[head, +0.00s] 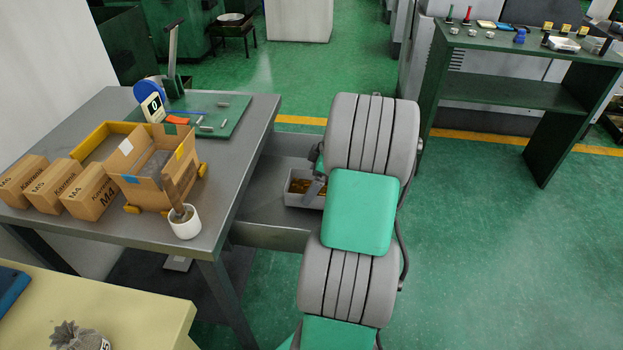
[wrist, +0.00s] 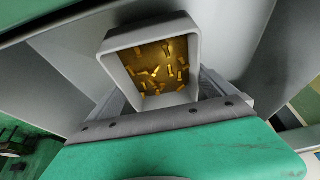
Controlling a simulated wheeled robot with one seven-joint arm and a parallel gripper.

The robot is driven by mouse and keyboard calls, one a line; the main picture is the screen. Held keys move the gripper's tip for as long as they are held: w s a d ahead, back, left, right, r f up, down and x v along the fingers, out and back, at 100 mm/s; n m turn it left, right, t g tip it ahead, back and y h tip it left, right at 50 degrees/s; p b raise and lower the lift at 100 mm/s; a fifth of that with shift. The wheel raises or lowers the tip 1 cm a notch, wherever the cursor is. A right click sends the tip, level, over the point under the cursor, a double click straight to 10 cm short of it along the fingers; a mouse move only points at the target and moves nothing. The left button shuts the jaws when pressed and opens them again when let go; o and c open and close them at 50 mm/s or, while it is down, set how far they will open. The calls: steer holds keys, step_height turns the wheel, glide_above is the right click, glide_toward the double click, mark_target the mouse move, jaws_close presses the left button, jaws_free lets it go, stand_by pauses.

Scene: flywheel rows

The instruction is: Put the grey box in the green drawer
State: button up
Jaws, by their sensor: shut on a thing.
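The grey box (head: 298,190) is a small open-topped bin with brass-coloured pieces inside. It shows from above in the wrist view (wrist: 193,65). My gripper (head: 314,188) is shut on the box, at its right side in the head view. The box is over or inside an open grey-looking drawer (head: 262,188) at the right side of the metal table. I cannot tell whether the box touches the drawer floor. My arm hides the drawer's right end, and I cannot make out a green drawer front.
The metal table (head: 225,180) carries cardboard boxes (head: 93,192), a white cup (head: 185,222) and a green mat (head: 222,110) with small parts. A cream table (head: 95,310) stands at front left. A dark green shelf (head: 520,95) stands at back right. Green floor (head: 500,250) is clear at right.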

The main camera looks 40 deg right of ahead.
steer(key=shift+f, duration=0.65)
steer(key=shift+f, duration=0.2)
steer(key=o, duration=1.7)
steer(key=p+v, duration=0.2)
steer(key=v, duration=1)
steer(key=shift+s+a+r, duration=0.1)
steer(key=shift+s, duration=0.05)
